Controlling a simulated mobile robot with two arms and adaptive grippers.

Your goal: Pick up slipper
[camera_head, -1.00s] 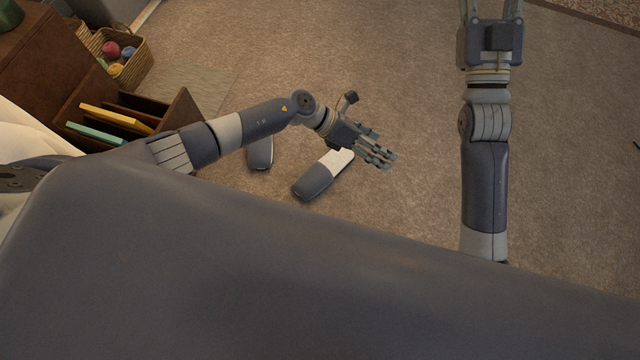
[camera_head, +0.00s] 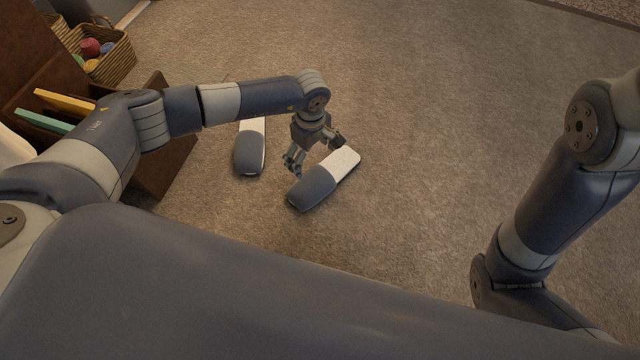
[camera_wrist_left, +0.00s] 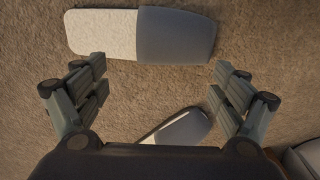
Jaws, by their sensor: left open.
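Two slippers with dark grey toes and white insoles lie on the carpet. The nearer slipper (camera_head: 313,186) lies slantwise, just below and right of my left gripper (camera_head: 293,160) in the head view. The other slipper (camera_head: 250,158) lies to its left. My left gripper points down between them, open and empty. In the left wrist view, one whole slipper (camera_wrist_left: 176,37) lies crosswise beyond the open fingers (camera_wrist_left: 152,92). Part of another slipper (camera_wrist_left: 186,126) shows between the fingers, lower down. My right arm shows at the right of the head view, but its gripper is out of view.
A brown shelf unit (camera_head: 165,165) with a yellow and a teal item stands at the left. A wicker basket (camera_head: 110,62) with coloured balls is behind it. The carpet (camera_head: 430,120) is clear in the middle and right.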

